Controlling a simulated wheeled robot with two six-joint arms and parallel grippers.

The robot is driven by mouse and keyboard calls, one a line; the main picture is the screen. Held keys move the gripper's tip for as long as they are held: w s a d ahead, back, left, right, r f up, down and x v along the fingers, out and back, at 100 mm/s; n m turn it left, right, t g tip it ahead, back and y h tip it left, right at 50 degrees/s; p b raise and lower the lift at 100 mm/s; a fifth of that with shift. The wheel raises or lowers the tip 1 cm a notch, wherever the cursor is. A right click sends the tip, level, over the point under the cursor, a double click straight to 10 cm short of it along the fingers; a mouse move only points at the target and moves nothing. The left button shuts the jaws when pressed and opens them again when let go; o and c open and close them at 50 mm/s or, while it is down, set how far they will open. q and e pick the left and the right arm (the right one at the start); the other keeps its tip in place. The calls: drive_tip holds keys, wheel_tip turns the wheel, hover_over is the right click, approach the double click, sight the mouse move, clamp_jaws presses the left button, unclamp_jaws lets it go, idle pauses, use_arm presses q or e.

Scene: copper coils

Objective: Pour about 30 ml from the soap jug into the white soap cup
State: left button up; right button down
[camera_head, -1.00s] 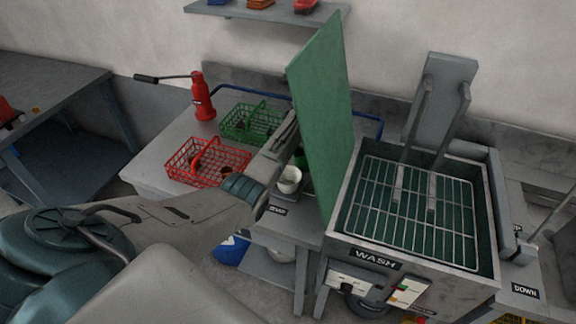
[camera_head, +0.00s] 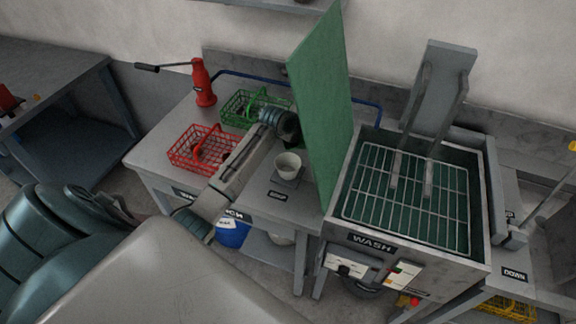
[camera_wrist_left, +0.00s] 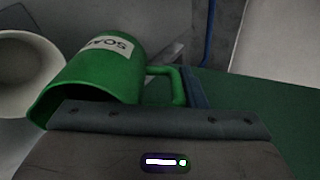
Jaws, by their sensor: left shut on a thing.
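The green soap jug (camera_wrist_left: 105,70) is large in the left wrist view, tipped over, its SOAP label turned and its mouth towards the lower left. My left gripper (camera_wrist_left: 190,92) is shut on its handle; the pinch itself is mostly hidden. The white soap cup (camera_wrist_left: 28,72) is just left of the jug's mouth in that view. In the head view the cup (camera_head: 288,165) stands on a small grey pad at the bench's front, below my left wrist. I cannot tell the jug clearly there. No liquid stream is visible. My right gripper is not in view.
A tall green panel (camera_head: 322,105) stands close right of the cup, beside the wash basin with its wire rack (camera_head: 415,200). A red basket (camera_head: 190,160) and a green basket (camera_head: 240,108) are left of the cup.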

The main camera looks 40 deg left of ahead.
use_arm(q)
drive_tip(key=shift+s+t+b, duration=0.3)
drive_tip(key=shift+t+b, duration=0.4)
drive_tip(key=shift+b, duration=0.25)
drive_tip(key=shift+s+f+t+b, duration=0.15)
drive_tip(key=shift+s+t+b, duration=0.35)
drive_tip(key=shift+t+b, duration=0.8)
drive_tip(key=shift+r, duration=0.2)
drive_tip(key=shift+w+d+f+b, duration=0.1)
drive_tip(key=shift+w+d+b, duration=0.2)
drive_tip(key=shift+w, duration=0.45)
drive_tip(key=shift+w, duration=0.3)
drive_tip(key=shift+a+b, duration=0.1)
drive_tip(key=shift+b, duration=0.4)
